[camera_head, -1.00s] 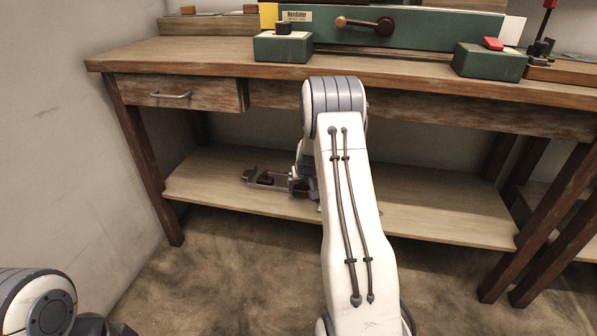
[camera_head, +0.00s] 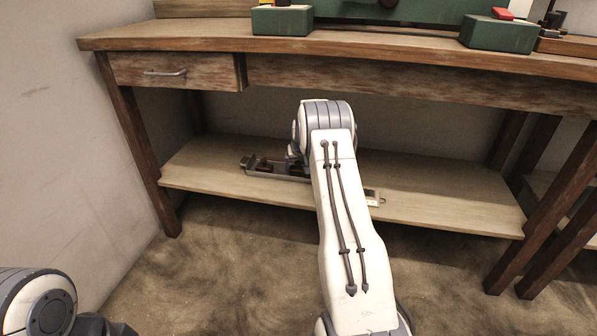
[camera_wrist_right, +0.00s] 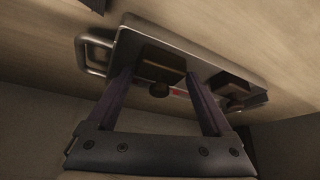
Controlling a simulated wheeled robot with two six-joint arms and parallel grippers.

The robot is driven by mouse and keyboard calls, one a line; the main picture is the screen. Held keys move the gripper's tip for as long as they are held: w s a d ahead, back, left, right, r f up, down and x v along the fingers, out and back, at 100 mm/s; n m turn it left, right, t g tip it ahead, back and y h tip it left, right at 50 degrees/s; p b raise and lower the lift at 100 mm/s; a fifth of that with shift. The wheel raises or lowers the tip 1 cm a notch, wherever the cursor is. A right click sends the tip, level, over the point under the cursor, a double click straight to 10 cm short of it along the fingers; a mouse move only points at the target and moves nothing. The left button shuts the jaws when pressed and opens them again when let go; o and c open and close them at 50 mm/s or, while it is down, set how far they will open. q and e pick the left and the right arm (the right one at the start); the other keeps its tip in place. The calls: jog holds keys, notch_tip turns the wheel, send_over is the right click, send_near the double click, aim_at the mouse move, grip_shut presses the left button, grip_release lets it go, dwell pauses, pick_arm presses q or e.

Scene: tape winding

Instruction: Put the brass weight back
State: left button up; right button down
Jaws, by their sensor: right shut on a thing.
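A flat metal tray (camera_head: 262,174) with dark blocks lies on the workbench's lower shelf in the head view, partly hidden behind my right arm. In the right wrist view, the tray (camera_wrist_right: 128,42) has a bar handle (camera_wrist_right: 92,55) at its left end. My right gripper (camera_wrist_right: 160,73) has its fingers on both sides of a dark, brownish block with a small round knob, which I take to be the brass weight (camera_wrist_right: 163,62). It is at the tray; whether it touches it is unclear. My left gripper is out of view; only part of my left arm shows.
A second dark block (camera_wrist_right: 230,84) is at the tray's right part in the wrist view. The workbench top (camera_head: 400,46) overhangs the shelf (camera_head: 450,197). A closed drawer (camera_head: 175,72) is at upper left. The shelf's right side is clear.

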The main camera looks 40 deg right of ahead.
jog(key=shift+w+r, duration=0.1)
grip_release()
jog(key=shift+f, duration=0.3)
jog(key=shift+r, duration=0.4)
jog(key=p+v, duration=0.4)
jog(key=v, duration=0.3)
jog(key=shift+s, duration=0.25)
jog(key=shift+f, duration=0.1)
